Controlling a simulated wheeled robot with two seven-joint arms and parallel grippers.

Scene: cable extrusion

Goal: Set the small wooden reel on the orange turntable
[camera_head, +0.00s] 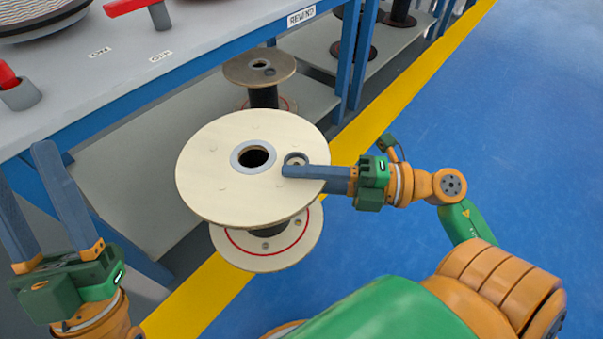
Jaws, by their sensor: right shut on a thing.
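A pale wooden reel (225,190) is in the middle of the head view, with a grey ring around its centre hole. Its lower flange carries a red line, and the dark core is mostly hidden under the upper flange. My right gripper (292,169) comes in from the right and is shut on the reel at the right of its upper flange. The reel hangs in front of the shelf. My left gripper (22,166) is at the far left, open and empty, apart from the reel. No orange turntable shows in this view.
A blue-framed bench (215,45) with a grey top and lower shelf (140,160) runs along the left. A browner reel (258,68) stands behind the held one. Dark spools (355,40) stand farther back. A yellow stripe (400,90) borders the open blue floor (500,120).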

